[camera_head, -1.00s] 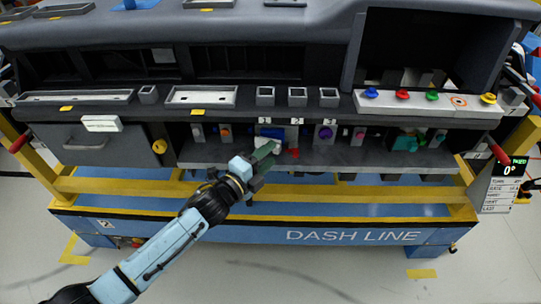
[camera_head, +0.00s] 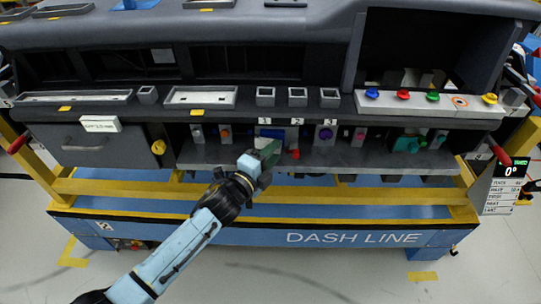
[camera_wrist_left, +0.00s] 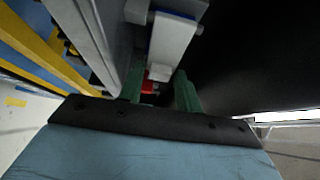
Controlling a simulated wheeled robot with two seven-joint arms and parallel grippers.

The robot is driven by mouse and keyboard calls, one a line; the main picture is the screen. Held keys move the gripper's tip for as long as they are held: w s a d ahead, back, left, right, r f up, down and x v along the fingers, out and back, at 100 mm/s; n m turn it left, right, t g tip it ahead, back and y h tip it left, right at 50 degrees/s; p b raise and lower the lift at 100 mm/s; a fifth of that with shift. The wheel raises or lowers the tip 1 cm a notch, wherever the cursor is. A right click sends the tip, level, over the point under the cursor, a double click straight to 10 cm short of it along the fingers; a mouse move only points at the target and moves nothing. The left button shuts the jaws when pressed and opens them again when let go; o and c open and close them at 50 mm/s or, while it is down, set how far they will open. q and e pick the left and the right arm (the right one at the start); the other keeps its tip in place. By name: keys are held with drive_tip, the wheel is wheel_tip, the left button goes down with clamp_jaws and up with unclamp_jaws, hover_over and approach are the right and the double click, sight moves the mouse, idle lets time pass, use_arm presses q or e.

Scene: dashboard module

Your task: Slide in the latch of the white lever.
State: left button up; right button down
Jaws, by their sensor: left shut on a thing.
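The white lever (camera_wrist_left: 172,42) shows in the left wrist view, long and pale with a blue edge, just beyond my fingertips. In the head view its blue-and-white module (camera_head: 270,133) sits in the lower bay of the dashboard, partly hidden behind my gripper. A small red latch (camera_head: 296,154) shows just right of my fingertips. In the left wrist view the red latch (camera_wrist_left: 149,87) is between the green fingers, close to the left one. My left gripper (camera_head: 271,151) is shut on it, as best I can tell. My right gripper is not in view.
The grey shelf (camera_head: 215,155) runs below the module. An orange knob (camera_head: 224,131) stands to the left and a purple knob (camera_head: 325,134) to the right. The yellow and blue stand (camera_head: 240,212) is below. The floor in front is clear.

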use_arm(q)
drive_tip(key=shift+w+d+f+n+t+y+b, duration=0.1)
drive_tip(key=shift+d+n+t+y+b, duration=0.25)
drive_tip(key=shift+n+y, duration=0.15)
drive_tip(key=shift+w+d+n+t+y+b, duration=0.15)
drive_tip(key=shift+n+t+y+b, duration=0.15)
drive_tip(key=shift+y+b, duration=0.15)
drive_tip(key=shift+w+a+n+t+y+b, duration=0.15)
drive_tip(key=shift+n+y+b, duration=0.15)
drive_tip(key=shift+y, duration=0.25)
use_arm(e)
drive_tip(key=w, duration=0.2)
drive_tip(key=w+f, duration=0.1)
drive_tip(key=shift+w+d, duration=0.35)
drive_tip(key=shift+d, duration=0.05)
use_arm(q)
drive_tip(key=o, duration=0.8)
drive_tip(key=shift+c, duration=0.2)
